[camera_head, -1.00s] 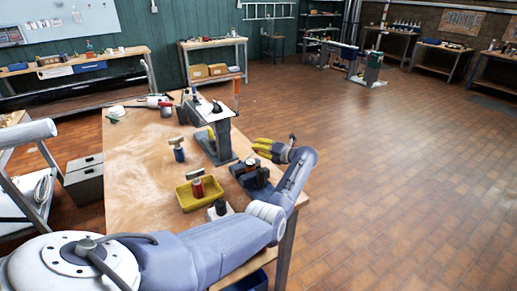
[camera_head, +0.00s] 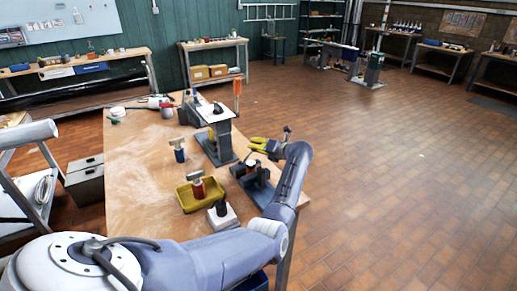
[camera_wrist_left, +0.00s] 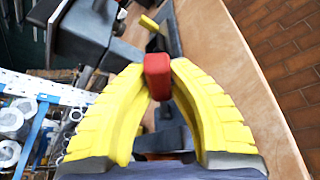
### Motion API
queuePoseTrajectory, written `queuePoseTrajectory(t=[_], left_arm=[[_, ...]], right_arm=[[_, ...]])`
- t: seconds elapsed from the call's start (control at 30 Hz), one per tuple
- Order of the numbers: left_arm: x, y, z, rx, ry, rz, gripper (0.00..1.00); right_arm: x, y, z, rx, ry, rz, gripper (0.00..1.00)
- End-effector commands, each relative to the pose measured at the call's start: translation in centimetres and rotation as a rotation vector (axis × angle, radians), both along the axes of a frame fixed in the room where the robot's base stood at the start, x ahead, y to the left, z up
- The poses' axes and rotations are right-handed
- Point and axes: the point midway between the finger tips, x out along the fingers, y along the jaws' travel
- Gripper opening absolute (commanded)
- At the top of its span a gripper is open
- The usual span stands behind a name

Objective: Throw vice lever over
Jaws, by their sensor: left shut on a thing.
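My left gripper (camera_head: 254,143) has yellow ribbed fingers and reaches over the right edge of the workbench. In the left wrist view, its fingertips (camera_wrist_left: 157,74) are closed on a red block-shaped grip, which I take to be the vice lever (camera_wrist_left: 157,66). The fingers touch it from both sides. In the head view the lever's grip is too small and hidden to make out. A dark vice-like fixture (camera_head: 256,186) stands on the bench just below the gripper. The lever's lower part is mostly hidden behind the fingers. My right gripper is not in view.
A grey post stand (camera_head: 221,140) with a white top plate stands just left of the gripper. A yellow tray (camera_head: 184,197) holds a red-bodied item. A blue cylinder piece (camera_head: 179,155) and a white block with a black knob (camera_head: 222,216) stand nearby.

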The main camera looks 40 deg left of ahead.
Motion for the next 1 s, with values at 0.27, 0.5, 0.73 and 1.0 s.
queuePoseTrajectory(t=[0.27, 0.5, 0.73, 1.0], left_arm=[[-2.2, 1.0, 1.8, -0.097, -0.247, 0.003, 0.0], [-4.0, 1.8, 2.6, -0.177, -0.444, 0.004, 0.0], [-5.4, 2.4, 2.9, -0.236, -0.589, 0.002, 0.0], [-6.5, 2.8, 3.0, -0.277, -0.694, 0.002, 0.0]], right_arm=[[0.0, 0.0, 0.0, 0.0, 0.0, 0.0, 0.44], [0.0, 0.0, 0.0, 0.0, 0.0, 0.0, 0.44], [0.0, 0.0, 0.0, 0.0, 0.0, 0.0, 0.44], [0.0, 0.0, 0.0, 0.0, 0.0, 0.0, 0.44]])
